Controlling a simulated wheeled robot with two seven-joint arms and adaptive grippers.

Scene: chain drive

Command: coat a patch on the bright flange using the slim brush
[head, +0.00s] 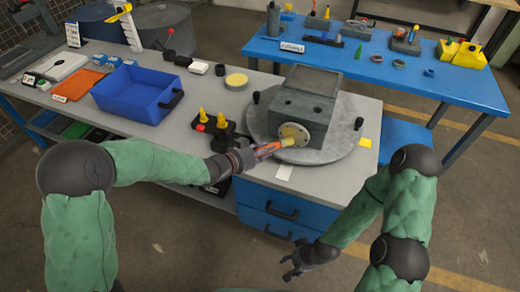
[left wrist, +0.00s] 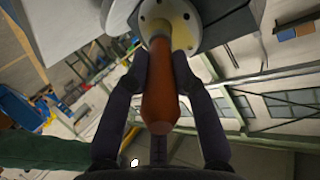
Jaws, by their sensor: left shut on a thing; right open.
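My left gripper (head: 243,157) is shut on a slim brush (head: 268,149) with an orange-brown handle, which also shows in the left wrist view (left wrist: 160,100). The brush points right, its tip at or very near the bright flange (head: 294,134); I cannot tell if it touches. The flange is a pale disc with bolt holes on the front of a grey housing (head: 318,110). In the left wrist view the flange (left wrist: 168,20) has a yellowish area around its middle, partly hidden by the brush. My right gripper (head: 295,264) is open and empty in front of the blue drawers.
The housing stands on a round grey turntable (head: 345,138) with black knobs. A black holder with yellow-topped items (head: 203,122) and a blue bin (head: 138,92) are to the left. A blue table (head: 400,75) with small parts stands behind.

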